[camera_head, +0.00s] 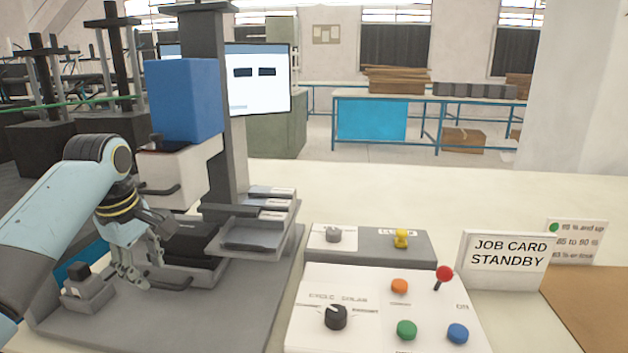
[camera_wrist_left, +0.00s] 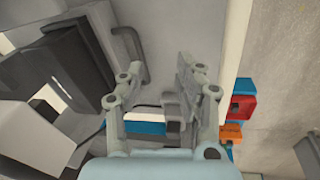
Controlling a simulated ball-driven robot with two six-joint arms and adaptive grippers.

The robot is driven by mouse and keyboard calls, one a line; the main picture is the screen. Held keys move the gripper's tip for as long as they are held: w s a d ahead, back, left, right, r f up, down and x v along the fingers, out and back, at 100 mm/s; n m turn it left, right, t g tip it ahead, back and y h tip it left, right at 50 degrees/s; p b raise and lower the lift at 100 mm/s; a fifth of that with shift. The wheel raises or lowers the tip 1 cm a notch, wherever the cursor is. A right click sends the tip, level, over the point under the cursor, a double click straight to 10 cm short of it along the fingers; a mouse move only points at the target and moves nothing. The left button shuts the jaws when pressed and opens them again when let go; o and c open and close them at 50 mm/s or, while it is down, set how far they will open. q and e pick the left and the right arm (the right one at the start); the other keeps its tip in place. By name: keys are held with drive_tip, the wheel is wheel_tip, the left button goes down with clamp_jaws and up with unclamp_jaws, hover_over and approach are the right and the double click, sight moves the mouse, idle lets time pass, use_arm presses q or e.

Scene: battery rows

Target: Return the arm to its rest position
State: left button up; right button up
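My left arm (camera_head: 60,205) comes in from the left in the head view. My left gripper (camera_head: 138,280) points down over the grey base of the machine, in front of its dark lower part. In the left wrist view the two fingers of this gripper (camera_wrist_left: 155,85) stand apart, with nothing visibly held between them. A small grey block with a dark top (camera_head: 82,285) is just left of the fingertips in the head view. My right gripper is in neither view.
The machine has a blue box (camera_head: 186,100) on a grey column (camera_head: 232,150). A control panel (camera_head: 375,318) with a black knob, coloured buttons and a red-topped lever lies to the right. A job card reading STANDBY (camera_head: 507,262) stands behind it.

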use_arm(q)
drive_tip(key=s+d+f+m, duration=0.2)
drive_tip(key=s+f+m, duration=0.15)
drive_tip(key=s, duration=0.45)
drive_tip(key=s+d+f+m, duration=0.1)
drive_tip(key=s+f+m, duration=0.25)
drive_tip(key=s, duration=0.35)
drive_tip(key=s+d+r+m+t, duration=0.15)
drive_tip(key=s+m, duration=0.25)
drive_tip(key=s, duration=0.5)
drive_tip(key=s+d+r+m, duration=0.1)
drive_tip(key=s+r+m, duration=0.25)
drive_tip(key=s, duration=0.55)
wheel_tip(320, 180, down, 27)
drive_tip(key=a+g+b, duration=0.2)
drive_tip(key=b, duration=0.1)
drive_tip(key=s+a+f+b, duration=0.1)
drive_tip(key=s+f+b, duration=0.1)
drive_tip(key=s+f, duration=1.8)
drive_tip(key=shift+a+f+g+y, duration=0.2)
drive_tip(key=shift+f+g+y, duration=0.1)
drive_tip(key=shift+f+g, duration=0.2)
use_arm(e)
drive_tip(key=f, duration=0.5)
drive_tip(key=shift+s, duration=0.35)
use_arm(q)
drive_tip(key=shift+m, duration=0.25)
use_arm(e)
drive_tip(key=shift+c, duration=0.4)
